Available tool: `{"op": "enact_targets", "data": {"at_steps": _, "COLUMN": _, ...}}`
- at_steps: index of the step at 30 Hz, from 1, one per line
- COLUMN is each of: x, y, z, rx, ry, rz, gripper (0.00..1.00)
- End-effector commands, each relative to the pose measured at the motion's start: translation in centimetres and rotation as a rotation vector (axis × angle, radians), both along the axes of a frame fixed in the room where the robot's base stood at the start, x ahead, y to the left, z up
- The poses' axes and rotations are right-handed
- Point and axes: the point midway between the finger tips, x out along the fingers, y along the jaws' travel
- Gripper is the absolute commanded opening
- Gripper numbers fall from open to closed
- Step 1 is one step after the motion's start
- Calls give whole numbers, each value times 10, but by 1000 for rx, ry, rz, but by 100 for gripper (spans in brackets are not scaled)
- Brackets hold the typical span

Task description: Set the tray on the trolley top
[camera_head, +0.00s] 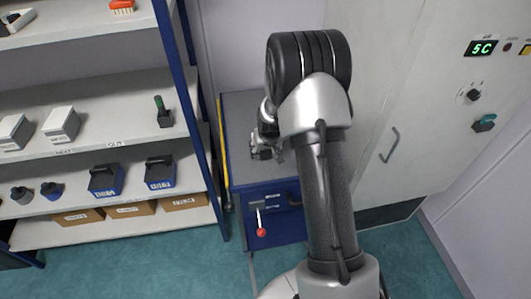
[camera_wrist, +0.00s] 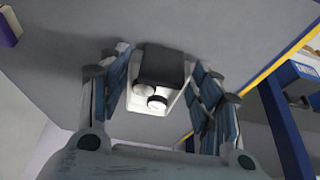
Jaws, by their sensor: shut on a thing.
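A small white tray (camera_wrist: 133,100) sits between my gripper's fingers in the wrist view. My gripper (camera_wrist: 160,62) is shut on the tray, with one blue-padded finger on each side. In the head view my gripper (camera_head: 265,150) is over the grey top of the blue trolley (camera_head: 245,108). My arm hides much of that top, and I cannot make out the tray there. Whether the tray touches the top or hangs just above it, I cannot tell.
A blue-posted shelf rack (camera_head: 95,95) with boxes stands left of the trolley. A yellow strip (camera_head: 224,150) runs along the trolley's left edge. A red-knobbed lever (camera_head: 261,231) is on its front. A pale cabinet (camera_head: 420,120) stands right. The visible trolley top looks clear.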

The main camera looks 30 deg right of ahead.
Motion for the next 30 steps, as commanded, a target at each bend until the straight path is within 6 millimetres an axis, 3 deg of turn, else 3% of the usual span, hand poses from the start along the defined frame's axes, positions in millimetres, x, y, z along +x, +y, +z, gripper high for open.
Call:
{"op": "enact_targets", "data": {"at_steps": 11, "x": 1, "y": 0, "z": -6, "rx": -1, "ry": -3, "rz": 1, "gripper": 30}}
{"op": "enact_targets", "data": {"at_steps": 12, "x": 0, "y": 0, "z": -7, "rx": -1, "ry": -2, "rz": 1, "gripper": 59}}
{"op": "enact_targets", "data": {"at_steps": 21, "x": 1, "y": 0, "z": -6, "rx": -1, "ry": -2, "rz": 1, "gripper": 78}}
{"op": "enact_targets", "data": {"at_steps": 30, "x": 0, "y": 0, "z": -6, "rx": -1, "ry": -2, "rz": 1, "gripper": 78}}
